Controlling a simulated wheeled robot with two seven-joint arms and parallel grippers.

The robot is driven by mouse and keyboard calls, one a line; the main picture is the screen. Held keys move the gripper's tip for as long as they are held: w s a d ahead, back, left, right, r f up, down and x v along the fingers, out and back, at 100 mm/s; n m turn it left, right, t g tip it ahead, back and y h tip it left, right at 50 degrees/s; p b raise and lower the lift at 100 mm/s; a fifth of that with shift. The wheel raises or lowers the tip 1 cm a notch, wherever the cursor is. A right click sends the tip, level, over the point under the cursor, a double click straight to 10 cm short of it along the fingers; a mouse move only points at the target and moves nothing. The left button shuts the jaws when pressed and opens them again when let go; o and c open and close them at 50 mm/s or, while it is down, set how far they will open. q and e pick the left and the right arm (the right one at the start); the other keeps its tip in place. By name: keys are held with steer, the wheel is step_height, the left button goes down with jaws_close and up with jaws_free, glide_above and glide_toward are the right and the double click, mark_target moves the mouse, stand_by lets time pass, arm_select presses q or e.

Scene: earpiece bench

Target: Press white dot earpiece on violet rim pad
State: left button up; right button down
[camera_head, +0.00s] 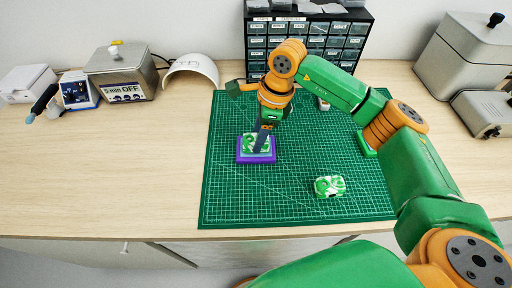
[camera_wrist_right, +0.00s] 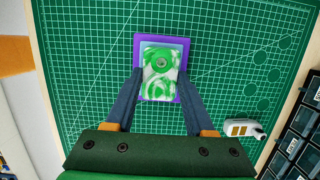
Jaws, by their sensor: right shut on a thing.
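My right gripper (camera_head: 258,148) points down at the pad on the green mat. It is shut on a green-and-white swirled earpiece (camera_wrist_right: 159,80), which sits between its two fingers in the right wrist view. A small pale grey round spot shows on the top of this earpiece. The violet rim pad (camera_head: 240,158) lies directly below, and its rim (camera_wrist_right: 183,42) shows around the earpiece in the wrist view. I cannot tell whether the earpiece touches the pad. A second green-and-white earpiece (camera_head: 329,186) lies apart on the mat, to the right. My left gripper is not in view.
The green cutting mat (camera_head: 240,205) is mostly clear at the front. A small white object (camera_wrist_right: 243,128) stands near its back edge. A drawer cabinet (camera_head: 345,38) stands behind. Box devices (camera_head: 122,75) stand at the left, and grey machines (camera_head: 465,55) at the right.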

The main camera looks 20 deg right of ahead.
steer(key=shift+c, duration=0.9)
jaws_free()
steer(key=shift+f, duration=0.1)
steer(key=b+v, duration=0.1)
steer(key=v, duration=0.6)
steer(key=shift+b, duration=0.35)
